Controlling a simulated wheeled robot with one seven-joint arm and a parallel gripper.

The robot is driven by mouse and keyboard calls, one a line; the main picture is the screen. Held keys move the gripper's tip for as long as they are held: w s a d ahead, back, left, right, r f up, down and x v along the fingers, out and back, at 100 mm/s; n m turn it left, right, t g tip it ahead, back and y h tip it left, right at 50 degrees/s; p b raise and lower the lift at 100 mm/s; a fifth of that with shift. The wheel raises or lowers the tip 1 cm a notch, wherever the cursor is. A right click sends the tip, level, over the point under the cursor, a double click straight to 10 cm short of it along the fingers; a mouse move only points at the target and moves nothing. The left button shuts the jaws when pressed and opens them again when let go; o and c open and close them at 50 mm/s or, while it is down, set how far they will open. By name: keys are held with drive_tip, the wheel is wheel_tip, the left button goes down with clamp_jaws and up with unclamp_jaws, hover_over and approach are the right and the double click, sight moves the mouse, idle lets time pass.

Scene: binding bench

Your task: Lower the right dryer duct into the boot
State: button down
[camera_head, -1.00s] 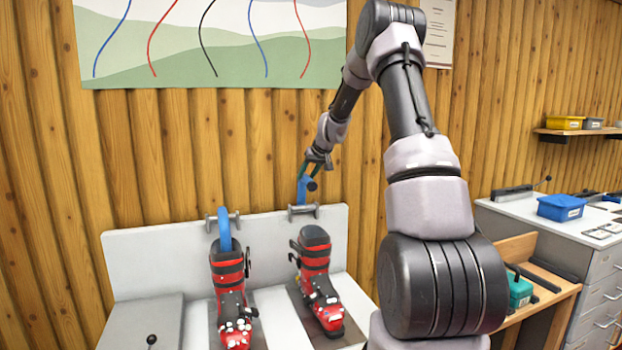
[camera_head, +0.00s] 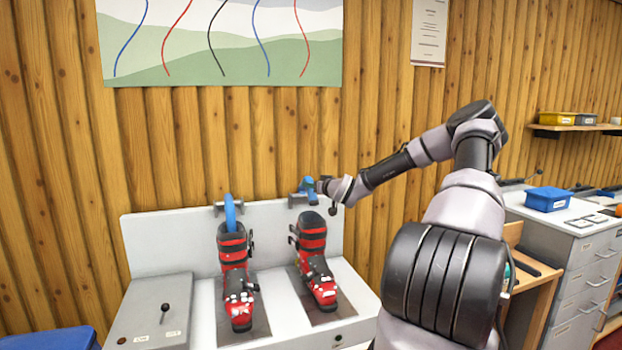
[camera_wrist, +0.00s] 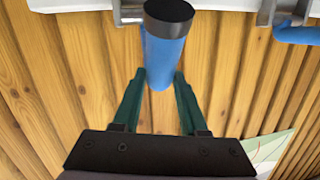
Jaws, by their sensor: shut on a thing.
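The right dryer duct (camera_head: 308,187) is a blue tube at the right bracket (camera_head: 298,201) on the white backboard. My gripper (camera_head: 316,185) reaches it from the right and is shut on it. In the wrist view the duct (camera_wrist: 163,55), with a dark end facing the camera, lies between the green fingers of my gripper (camera_wrist: 160,77). The right boot (camera_head: 312,238), red and black, stands upright below, apart from the duct. The left duct (camera_head: 230,212) curves down into the top of the left boot (camera_head: 235,265). The inside of the right boot is not visible.
A grey box with a lever (camera_head: 160,312) stands left of the boots. A blue bin (camera_head: 548,199) sits on the workbench at right. The wooden wall (camera_head: 250,135) is close behind the backboard. Space around the right boot's top looks clear.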

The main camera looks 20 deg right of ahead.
sight(316, 198)
drive_tip(key=f+t, duration=0.1)
drive_tip(key=s+f+t, duration=0.2)
drive_tip(key=f, duration=0.1)
drive_tip(key=shift+f+n+y, duration=0.1)
drive_tip(key=shift+n+y, duration=0.2)
drive_tip(key=shift+s+f+n+t, duration=0.15)
drive_tip(key=shift+f+t, duration=0.5)
drive_tip(key=shift+f, duration=0.05)
drive_tip(key=shift+s+f+n+t, duration=0.1)
drive_tip(key=shift+f+n+t, duration=0.05)
drive_tip(key=shift+f+t, duration=0.55)
drive_tip(key=shift+c, duration=2.2)
unclamp_jaws()
drive_tip(key=shift+w, duration=0.15)
drive_tip(key=v, duration=1.1)
drive_tip(key=shift+d+f, duration=0.1)
